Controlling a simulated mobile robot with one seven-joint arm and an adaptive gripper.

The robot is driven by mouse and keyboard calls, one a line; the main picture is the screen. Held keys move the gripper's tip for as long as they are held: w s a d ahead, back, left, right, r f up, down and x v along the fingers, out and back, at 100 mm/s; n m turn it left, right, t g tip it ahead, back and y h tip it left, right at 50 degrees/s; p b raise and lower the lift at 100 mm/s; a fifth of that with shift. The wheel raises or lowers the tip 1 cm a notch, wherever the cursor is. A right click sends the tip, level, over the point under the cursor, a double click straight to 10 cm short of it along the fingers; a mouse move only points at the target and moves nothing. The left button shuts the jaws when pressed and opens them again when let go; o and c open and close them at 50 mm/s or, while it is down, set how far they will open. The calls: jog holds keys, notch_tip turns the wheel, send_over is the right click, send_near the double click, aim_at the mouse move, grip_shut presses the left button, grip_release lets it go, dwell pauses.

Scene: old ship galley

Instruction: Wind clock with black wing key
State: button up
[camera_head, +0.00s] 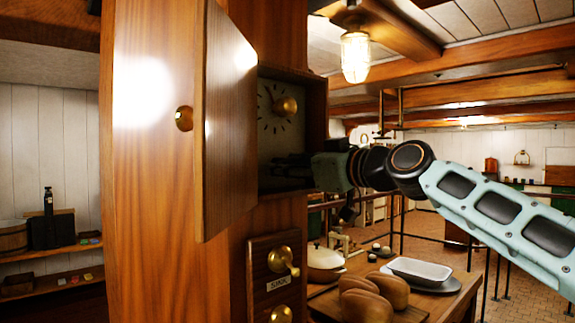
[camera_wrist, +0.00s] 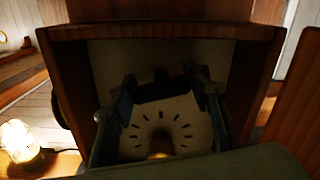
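The clock is set in a wooden case (camera_head: 318,105) with its door (camera_head: 228,125) swung open to the left. Its pale dial (camera_head: 276,125) has black marks and a brass centre (camera_head: 286,106). My gripper (camera_head: 284,166) reaches into the case from the right, below the dial centre. In the wrist view, where the dial (camera_wrist: 182,128) appears low, the fingers of my gripper (camera_wrist: 160,82) stand apart. A dark block, perhaps the black wing key (camera_wrist: 160,92), shows between the fingertips. I cannot tell whether they touch it.
The case walls and open door closely surround my gripper. Below is a panel with brass knobs (camera_head: 283,261) labelled SINK. A table at the lower right holds bread loaves (camera_head: 365,300), a white tray (camera_head: 419,270) and a lidded pot (camera_head: 322,264). A lit lamp (camera_head: 355,55) hangs above.

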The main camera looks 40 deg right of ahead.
jog(key=c, duration=0.5)
jog(key=shift+o, duration=0.2)
jog(key=shift+f+m+b, duration=0.15)
jog(key=shift+m+b, duration=0.55)
jog(key=shift+r+m+b, duration=0.2)
jog(key=shift+m+b, duration=0.1)
jog(key=shift+m, duration=0.6)
jog(key=o, duration=1.2)
jog(key=shift+c, duration=0.2)
jog(key=shift+s, duration=0.1)
jog(key=s, duration=1.1)
jog(key=shift+s+d, duration=0.4)
